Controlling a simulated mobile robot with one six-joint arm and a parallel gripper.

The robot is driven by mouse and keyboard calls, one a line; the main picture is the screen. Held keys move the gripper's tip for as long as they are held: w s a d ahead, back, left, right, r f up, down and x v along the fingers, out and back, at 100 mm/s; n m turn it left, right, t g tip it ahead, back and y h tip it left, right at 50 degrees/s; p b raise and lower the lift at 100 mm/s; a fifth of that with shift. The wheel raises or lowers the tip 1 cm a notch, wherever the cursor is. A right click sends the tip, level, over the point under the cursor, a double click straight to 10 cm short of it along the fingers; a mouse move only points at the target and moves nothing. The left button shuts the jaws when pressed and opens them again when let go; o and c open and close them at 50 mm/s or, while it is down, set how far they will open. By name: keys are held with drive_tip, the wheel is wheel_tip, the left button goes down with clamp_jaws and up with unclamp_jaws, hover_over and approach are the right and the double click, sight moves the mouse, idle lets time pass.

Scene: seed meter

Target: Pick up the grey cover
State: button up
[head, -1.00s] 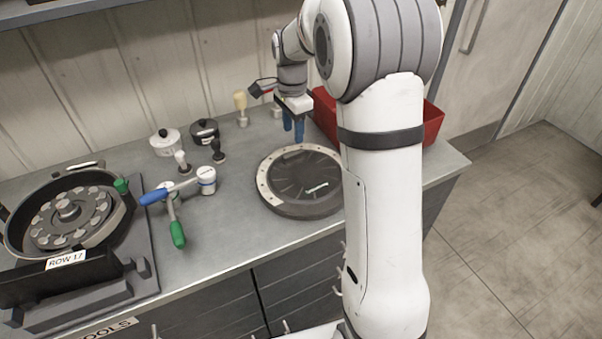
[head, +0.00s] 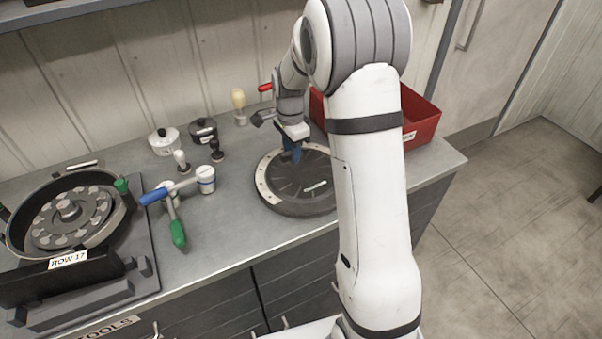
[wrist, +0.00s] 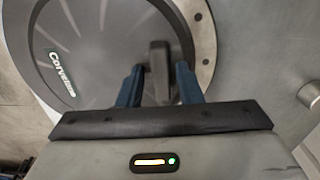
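The grey cover (head: 297,197) is a round dark disc with a pale label and raised ribs, lying on the bench; a light rim with small holes shows along its left side. In the wrist view the cover (wrist: 90,40) fills the upper left, with its label at the left. My gripper (head: 293,157) points down over the cover's back part. In the wrist view my gripper (wrist: 159,80) is open, its two blue fingers on either side of a dark grey upright handle (wrist: 160,62). Whether the fingers touch the handle cannot be told.
A red bin (head: 420,122) stands behind my arm at the right. A tool with blue and green handles (head: 178,232) lies left of the cover. Two small pots (head: 164,142) (head: 204,131) stand farther back. A round pan with a seed disc (head: 65,225) sits on a stand at the far left.

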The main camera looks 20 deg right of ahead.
clamp_jaws()
drive_tip(key=shift+r, duration=0.15)
